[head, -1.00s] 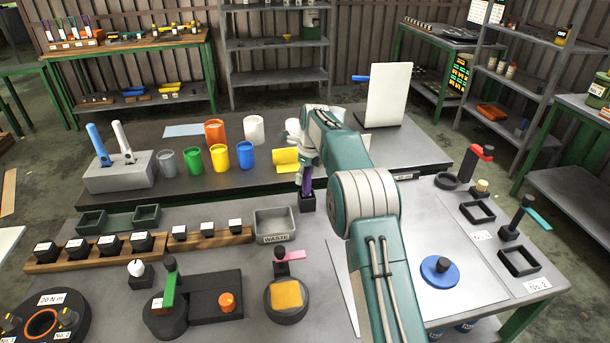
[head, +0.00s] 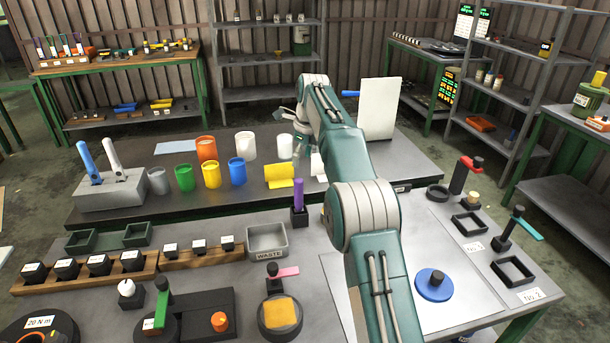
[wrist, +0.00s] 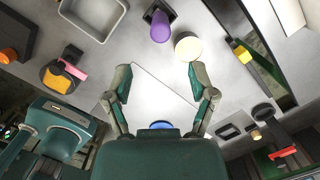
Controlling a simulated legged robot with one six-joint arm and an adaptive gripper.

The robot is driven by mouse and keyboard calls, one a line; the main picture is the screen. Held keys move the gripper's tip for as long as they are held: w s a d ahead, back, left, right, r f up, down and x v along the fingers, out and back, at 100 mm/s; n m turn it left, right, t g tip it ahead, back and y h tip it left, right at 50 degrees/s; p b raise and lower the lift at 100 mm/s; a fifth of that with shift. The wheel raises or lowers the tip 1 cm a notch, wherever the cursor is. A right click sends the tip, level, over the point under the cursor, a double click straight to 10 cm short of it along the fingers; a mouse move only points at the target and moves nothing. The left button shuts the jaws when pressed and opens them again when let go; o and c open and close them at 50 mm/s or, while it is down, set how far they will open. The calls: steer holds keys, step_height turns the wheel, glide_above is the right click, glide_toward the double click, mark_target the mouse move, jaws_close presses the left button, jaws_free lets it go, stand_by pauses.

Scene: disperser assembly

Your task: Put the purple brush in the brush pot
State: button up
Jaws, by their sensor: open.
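The purple brush (head: 298,194) stands upright in a small black holder (head: 299,217) near the back edge of the front table. It also shows in the wrist view (wrist: 160,27), beyond my fingertips and touching neither. My gripper (wrist: 162,88) is open, with nothing between its fingers. Several coloured cups, including a blue one (head: 237,172), stand on the back bench.
The grey waste bin (head: 267,240) is left of the brush. A grey block (head: 110,192) with two upright handles stands on the back bench, left of the cups. A white board (head: 379,108) stands at right. A blue disc (head: 433,285) lies on the front table.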

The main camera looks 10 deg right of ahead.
steer(key=s+r+n+t, duration=0.1)
steer(key=s+r+n, duration=0.55)
steer(key=s, duration=0.35)
steer(key=s+r+n+t, duration=0.1)
steer(key=s+r+n, duration=0.55)
steer(key=s, duration=0.35)
steer(key=s+f+n, duration=0.3)
steer(key=s+n, duration=0.1)
steer(key=s, duration=0.4)
steer(key=s+f+n+t, duration=0.1)
steer(key=s+f+n, duration=0.3)
steer(key=s, duration=0.4)
steer(key=s+a+f+n+t+h, duration=0.1)
steer(key=s+f+n, duration=0.3)
steer(key=s, duration=0.5)
steer(key=shift+f+n, duration=0.15)
steer(key=shift+n, duration=0.85)
